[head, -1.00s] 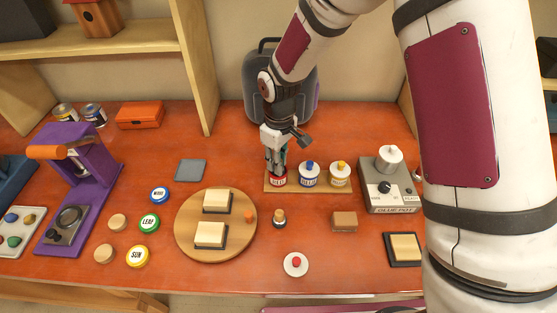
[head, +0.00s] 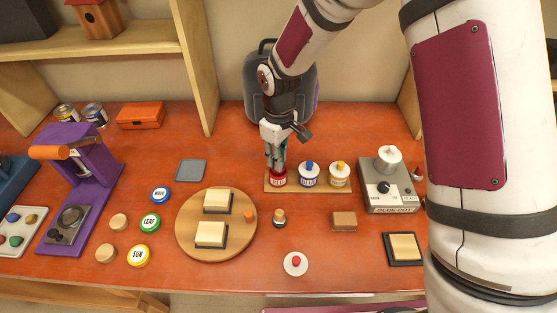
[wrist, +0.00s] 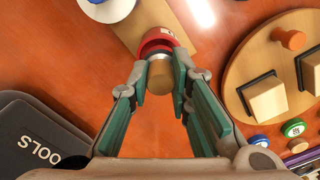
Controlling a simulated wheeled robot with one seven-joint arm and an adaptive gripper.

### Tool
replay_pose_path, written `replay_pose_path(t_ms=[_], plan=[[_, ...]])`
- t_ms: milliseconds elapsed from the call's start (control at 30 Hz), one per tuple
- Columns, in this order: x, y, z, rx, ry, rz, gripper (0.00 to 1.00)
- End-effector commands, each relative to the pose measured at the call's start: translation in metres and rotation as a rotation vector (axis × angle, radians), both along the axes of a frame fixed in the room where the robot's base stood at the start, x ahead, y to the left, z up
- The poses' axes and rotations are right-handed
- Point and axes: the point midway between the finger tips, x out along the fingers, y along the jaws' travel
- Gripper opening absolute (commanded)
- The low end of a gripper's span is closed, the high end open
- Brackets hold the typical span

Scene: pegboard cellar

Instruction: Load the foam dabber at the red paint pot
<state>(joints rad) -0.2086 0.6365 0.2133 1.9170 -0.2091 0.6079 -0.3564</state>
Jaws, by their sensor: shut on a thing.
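The red paint pot (head: 279,180) stands at the left end of a wooden strip. My gripper (head: 277,160) points down right above it. In the wrist view my gripper (wrist: 162,92) is shut on the wooden handle of the foam dabber (wrist: 160,76), which has a pale metal band. The dabber's far end meets the mouth of the red pot (wrist: 157,40). Its foam tip is hidden, so I cannot tell how deep it sits.
The blue pot (head: 309,175) and yellow pot (head: 340,175) stand close on the right. A round board (head: 186,236) with cream blocks is in front. A glue pot (head: 390,190) stands farther right. A grey bag (head: 258,95) is behind my arm.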

Motion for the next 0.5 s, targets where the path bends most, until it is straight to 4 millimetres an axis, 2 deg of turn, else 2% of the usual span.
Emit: replay_pose_path(t_ms=[500], plan=[[0.0,0.0,0.039,0.0,-0.002,-0.001,0.0]])
